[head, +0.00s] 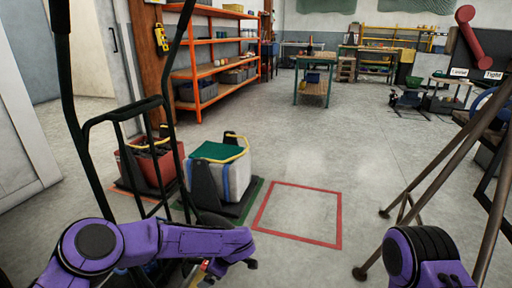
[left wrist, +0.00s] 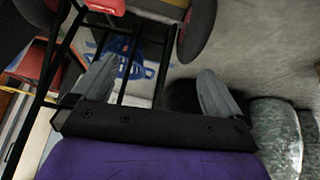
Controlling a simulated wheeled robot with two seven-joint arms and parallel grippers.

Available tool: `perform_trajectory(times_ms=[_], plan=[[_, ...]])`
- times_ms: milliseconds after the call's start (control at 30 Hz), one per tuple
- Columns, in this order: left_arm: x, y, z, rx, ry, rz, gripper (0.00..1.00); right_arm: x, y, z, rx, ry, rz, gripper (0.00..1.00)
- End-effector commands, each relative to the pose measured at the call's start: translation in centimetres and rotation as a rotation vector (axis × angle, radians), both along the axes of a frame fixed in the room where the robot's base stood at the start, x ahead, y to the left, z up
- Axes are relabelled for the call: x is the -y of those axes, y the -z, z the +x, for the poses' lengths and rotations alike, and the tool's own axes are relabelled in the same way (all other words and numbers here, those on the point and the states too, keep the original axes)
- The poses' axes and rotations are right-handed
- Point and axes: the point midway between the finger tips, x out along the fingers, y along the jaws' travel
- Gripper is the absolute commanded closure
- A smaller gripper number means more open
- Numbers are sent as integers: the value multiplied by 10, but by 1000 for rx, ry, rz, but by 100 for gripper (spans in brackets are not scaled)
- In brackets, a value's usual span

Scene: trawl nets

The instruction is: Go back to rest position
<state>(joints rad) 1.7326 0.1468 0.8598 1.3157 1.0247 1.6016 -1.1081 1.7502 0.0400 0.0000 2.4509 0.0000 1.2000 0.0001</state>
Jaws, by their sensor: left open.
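My left arm, purple with a dark joint, comes in at the bottom left of the head view and reaches right, beside a black tubular frame (head: 150,104). In the left wrist view, my left gripper (left wrist: 156,80) has its two grey fingers spread wide apart. Nothing is held between them; black bars of the frame (left wrist: 133,62) show in and beyond the gap. A purple part of my right arm shows at the bottom right of the head view; its gripper is outside the picture.
A red crate (head: 138,170) and a white-blue crate with green contents (head: 236,180) stand beyond my left arm. An empty red floor outline (head: 340,222) lies right of them. Brown metal legs (head: 450,165) stand at right. Orange shelving (head: 205,42) is behind; mid-floor is clear.

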Motion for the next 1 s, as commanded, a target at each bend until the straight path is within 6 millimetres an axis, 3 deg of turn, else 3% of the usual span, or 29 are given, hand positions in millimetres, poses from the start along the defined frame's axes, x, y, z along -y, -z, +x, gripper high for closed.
perform_trajectory(times_ms=[267,467,667,800,1000], plan=[[-3,16,-6,169,5,1,0,0,1,0,0,1,0,57],[-7,70,-48,273,173,16,0,0,12,-1,0,2,1,57],[-28,137,-127,247,387,-23,0,-1,32,-2,-3,2,3,57],[-57,176,-201,143,522,-71,0,-2,49,-3,-4,3,4,57],[-95,199,-282,-17,625,-111,0,-2,66,-3,-5,4,6,57]])
